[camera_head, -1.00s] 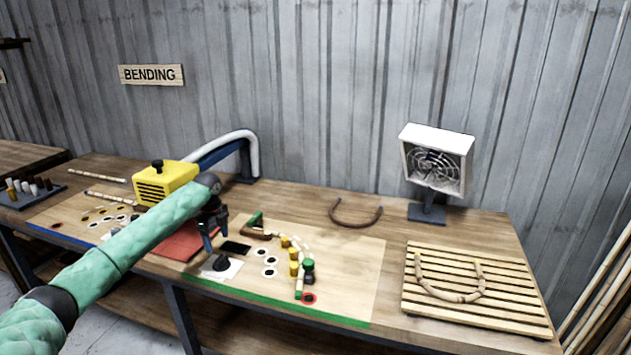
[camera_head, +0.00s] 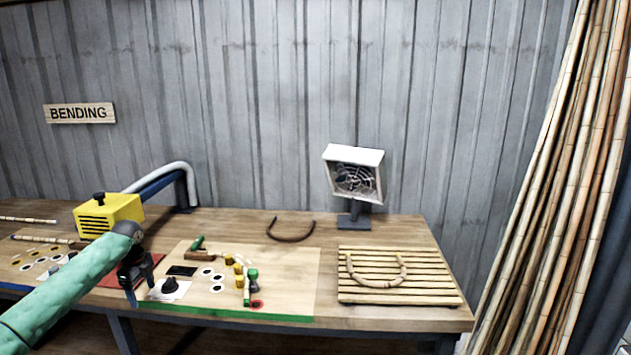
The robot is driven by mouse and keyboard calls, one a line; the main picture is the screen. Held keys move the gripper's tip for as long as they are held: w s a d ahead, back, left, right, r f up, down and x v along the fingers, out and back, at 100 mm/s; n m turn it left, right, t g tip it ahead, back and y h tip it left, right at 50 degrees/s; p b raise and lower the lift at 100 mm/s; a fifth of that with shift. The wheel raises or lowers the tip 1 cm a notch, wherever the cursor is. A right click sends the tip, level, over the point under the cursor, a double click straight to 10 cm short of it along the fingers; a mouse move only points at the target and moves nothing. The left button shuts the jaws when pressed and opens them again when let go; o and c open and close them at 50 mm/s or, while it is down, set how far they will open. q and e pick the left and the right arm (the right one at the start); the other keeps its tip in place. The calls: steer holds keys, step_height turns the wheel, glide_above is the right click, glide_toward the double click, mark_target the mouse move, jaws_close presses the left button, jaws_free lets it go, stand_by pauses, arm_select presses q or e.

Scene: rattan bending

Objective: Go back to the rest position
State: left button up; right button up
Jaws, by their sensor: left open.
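My left gripper (camera_head: 139,282) hangs at the end of my green arm, which comes in from the lower left. Its fingers point down and stand apart, with nothing between them. It is over the front part of the bench (camera_head: 420,236), left of the black knob on its white plate (camera_head: 170,289). My right gripper is not in view.
A yellow machine (camera_head: 108,216) stands behind my left arm. A white fan heater (camera_head: 354,177) stands at the back. A bent rattan piece (camera_head: 376,281) lies on a slatted rack (camera_head: 398,299). A dark curved piece (camera_head: 290,237) lies mid-bench. Tall poles (camera_head: 560,180) lean at right.

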arm_select(q)
steer(key=s+d+f+n, duration=0.2)
steer(key=s+d+f, duration=0.35)
steer(key=f, duration=0.75)
steer(key=s+d+f+n+t, duration=0.1)
steer(key=s+d+f+n, duration=0.35)
steer(key=f, duration=0.95)
steer(key=s+d+f+n, duration=0.1)
steer(key=s+d+f, duration=0.4)
steer(key=d+f, duration=0.6)
steer(key=s+d+f+n, duration=0.2)
steer(key=s+d+f, duration=0.1)
steer(key=s+f, duration=0.65)
steer(key=s+d+f+n, duration=0.3)
steer(key=s+f, duration=0.5)
steer(key=s, duration=0.2)
steer(key=s+d+f+n, duration=0.2)
steer(key=s+d+f, duration=0.1)
steer(key=s, duration=0.8)
steer(key=s+d+f+n, duration=0.2)
steer(key=s+f, duration=0.3)
steer(key=s, duration=0.7)
steer(key=shift+s+d+f+t, duration=0.15)
steer(key=shift+d+f+t, duration=0.25)
steer(key=shift+d, duration=0.1)
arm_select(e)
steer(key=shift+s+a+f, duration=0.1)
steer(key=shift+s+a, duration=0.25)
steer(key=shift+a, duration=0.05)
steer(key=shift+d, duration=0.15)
